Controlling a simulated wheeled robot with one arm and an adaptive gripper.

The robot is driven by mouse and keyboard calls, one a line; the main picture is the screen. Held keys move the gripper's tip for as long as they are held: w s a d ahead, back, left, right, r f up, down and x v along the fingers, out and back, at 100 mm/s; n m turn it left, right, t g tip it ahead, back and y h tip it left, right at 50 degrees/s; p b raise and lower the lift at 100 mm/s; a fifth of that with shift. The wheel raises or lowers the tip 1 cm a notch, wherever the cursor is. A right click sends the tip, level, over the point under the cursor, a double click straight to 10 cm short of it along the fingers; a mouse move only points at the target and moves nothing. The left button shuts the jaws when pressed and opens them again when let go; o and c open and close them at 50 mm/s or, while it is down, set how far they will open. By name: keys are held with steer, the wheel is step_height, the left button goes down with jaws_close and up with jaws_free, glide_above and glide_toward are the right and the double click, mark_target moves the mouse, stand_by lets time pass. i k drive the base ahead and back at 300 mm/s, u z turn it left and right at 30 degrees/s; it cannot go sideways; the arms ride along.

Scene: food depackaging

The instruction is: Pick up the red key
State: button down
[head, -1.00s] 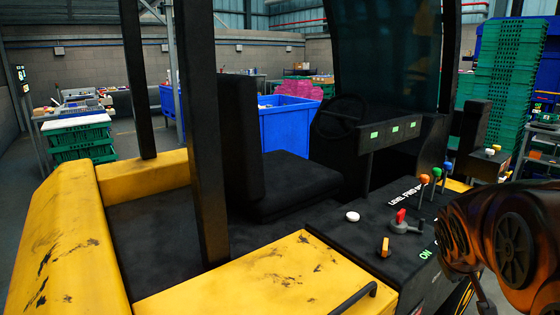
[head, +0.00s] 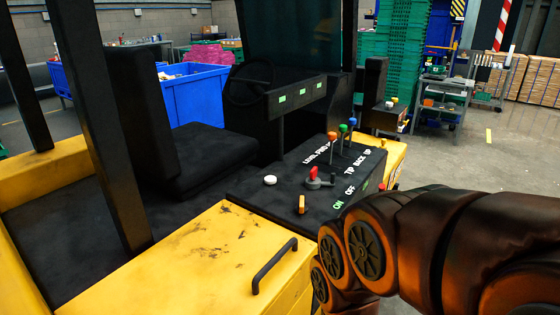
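What looks like the red key (head: 313,173) stands on the black control panel (head: 285,195) of a yellow vehicle, with a grey lever-like part at its base. It is near the middle of the head view, between a white round button and the coloured lever knobs. My gripper is not in view. Only my brown-orange arm links show at the lower right, right of and nearer than the panel. The links cover the panel's lower right side.
An orange switch (head: 302,204) and a white button (head: 270,180) sit close to the red key. Levers with orange (head: 332,136), green and blue knobs rise behind it. A black handle (head: 273,266) is on the yellow cover. Open floor (head: 470,165) lies to the right.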

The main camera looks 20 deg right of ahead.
mark_target(313, 173)
steer(key=u, duration=3.3)
steer(key=k, duration=1.8)
steer(key=z, duration=1.45)
steer(key=i, duration=0.55)
